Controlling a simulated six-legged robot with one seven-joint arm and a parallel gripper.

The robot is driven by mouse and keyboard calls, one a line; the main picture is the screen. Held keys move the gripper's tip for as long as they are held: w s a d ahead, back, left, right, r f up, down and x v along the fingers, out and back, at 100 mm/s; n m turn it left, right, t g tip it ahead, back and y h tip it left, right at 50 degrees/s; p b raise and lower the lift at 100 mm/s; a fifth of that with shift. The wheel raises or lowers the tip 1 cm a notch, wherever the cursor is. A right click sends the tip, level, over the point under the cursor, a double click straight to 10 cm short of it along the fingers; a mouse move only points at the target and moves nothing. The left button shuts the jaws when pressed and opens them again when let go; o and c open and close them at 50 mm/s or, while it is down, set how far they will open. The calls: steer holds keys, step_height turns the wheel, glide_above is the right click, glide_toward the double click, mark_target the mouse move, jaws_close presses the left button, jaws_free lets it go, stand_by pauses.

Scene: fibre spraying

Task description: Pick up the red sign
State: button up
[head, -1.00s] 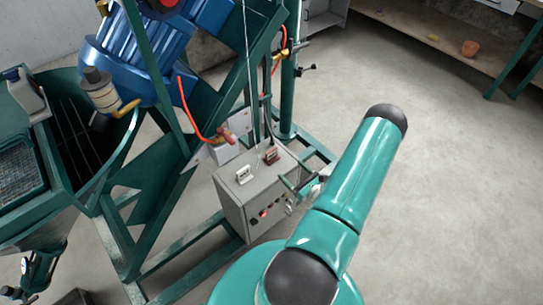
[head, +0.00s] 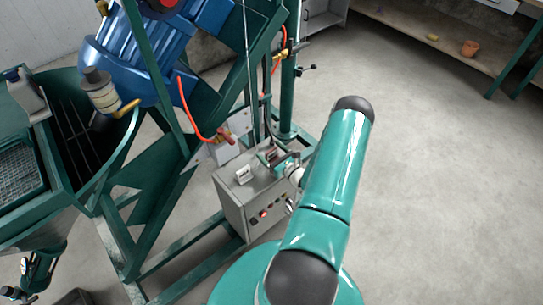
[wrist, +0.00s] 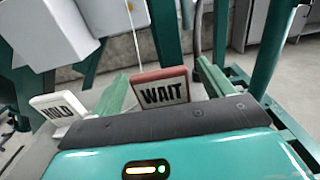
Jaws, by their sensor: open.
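The red sign (wrist: 161,89) is red-edged with a pale face reading WAIT, and stands upright on the grey control box (head: 236,199). In the wrist view it stands between the two green fingers of my gripper (wrist: 162,77), with a gap on each side. My gripper is open and empty. In the head view the gripper (head: 275,160) is over the box top, and it and my arm partly hide the red sign (head: 267,153).
A white sign (wrist: 58,108) reading HOLD stands just left of my left finger, and also shows in the head view (head: 243,174). Green frame posts and a blue motor (head: 140,60) rise behind and left of the box. Open floor lies right.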

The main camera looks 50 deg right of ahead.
steer(key=c, duration=1.1)
steer(key=shift+o, duration=0.2)
steer(key=shift+r, duration=0.15)
